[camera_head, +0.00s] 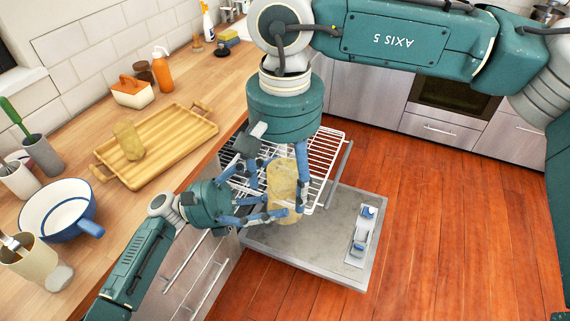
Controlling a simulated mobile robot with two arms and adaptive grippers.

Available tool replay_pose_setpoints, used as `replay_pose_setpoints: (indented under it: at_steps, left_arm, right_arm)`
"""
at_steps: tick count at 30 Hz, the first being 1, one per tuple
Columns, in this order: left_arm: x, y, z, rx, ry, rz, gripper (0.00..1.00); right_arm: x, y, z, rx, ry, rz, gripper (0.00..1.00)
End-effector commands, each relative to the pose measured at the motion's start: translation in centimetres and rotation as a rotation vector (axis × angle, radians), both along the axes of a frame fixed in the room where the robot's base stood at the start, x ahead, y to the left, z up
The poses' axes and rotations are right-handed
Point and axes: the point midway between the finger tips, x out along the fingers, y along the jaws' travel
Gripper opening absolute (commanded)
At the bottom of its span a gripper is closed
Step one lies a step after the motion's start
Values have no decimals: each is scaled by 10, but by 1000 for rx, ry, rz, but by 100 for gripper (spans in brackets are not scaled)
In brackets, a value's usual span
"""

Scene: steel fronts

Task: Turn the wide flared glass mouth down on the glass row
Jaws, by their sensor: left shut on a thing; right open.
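A yellowish see-through glass (284,183) is held over the pulled-out wire rack (325,150). My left gripper (268,208), coming in from the left, is shut on this glass low on its side. My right gripper (278,190) reaches down from above and is open, with one finger on each side of the glass. Whether its fingers touch the glass is unclear. The fingers hide part of the glass, and I cannot tell which end is its mouth. A second yellowish glass (128,141) stands on the wooden tray (180,140) on the counter.
The open dishwasher door (310,250) lies below the rack, with a blue-and-white dispenser (361,237) on it. The counter holds a blue-rimmed bowl (58,210), utensil pots (42,155), an orange bottle (162,70) and a butter dish (132,92). The wooden floor at right is clear.

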Motion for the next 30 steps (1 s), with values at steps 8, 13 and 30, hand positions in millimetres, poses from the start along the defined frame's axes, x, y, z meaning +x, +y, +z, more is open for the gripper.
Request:
replay_pose_setpoints:
  at_steps: [8, 13, 30]
  left_arm:
    - [0, 0, 1, -1, -1, 0, 40]
    - [0, 0, 1, -1, -1, 0, 40]
    - [0, 0, 0, 0, 0, 0, 93]
  right_arm:
    - [0, 0, -1, 0, 0, 0, 68]
    - [0, 0, -1, 0, 0, 0, 34]
    - [0, 0, 0, 1, 0, 0, 18]
